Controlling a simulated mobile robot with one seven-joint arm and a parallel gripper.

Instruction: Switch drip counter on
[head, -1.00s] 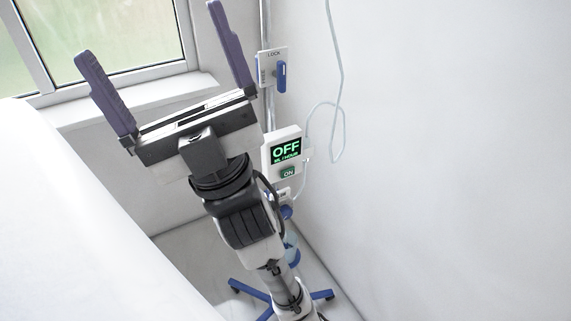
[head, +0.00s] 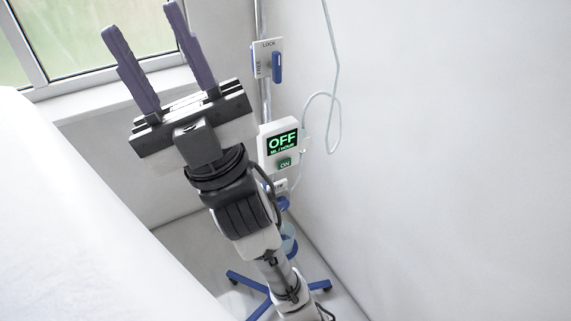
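The drip counter (head: 278,146) is a white box on a metal pole, right of my arm. Its dark screen shows OFF in green letters above ML / HOUR. A green ON button (head: 285,163) sits below the screen. My gripper (head: 142,22) is up and left of the counter, pointing up toward the window. Its two purple fingers are apart with nothing between them. The fingers are some way from the counter and do not touch it.
A white plate marked LOCK and FREE with a blue lever (head: 277,67) is higher on the pole. A clear tube (head: 336,100) hangs by the right wall. The pole's blue wheeled base (head: 317,285) is on the floor. A white surface (head: 60,220) fills the lower left.

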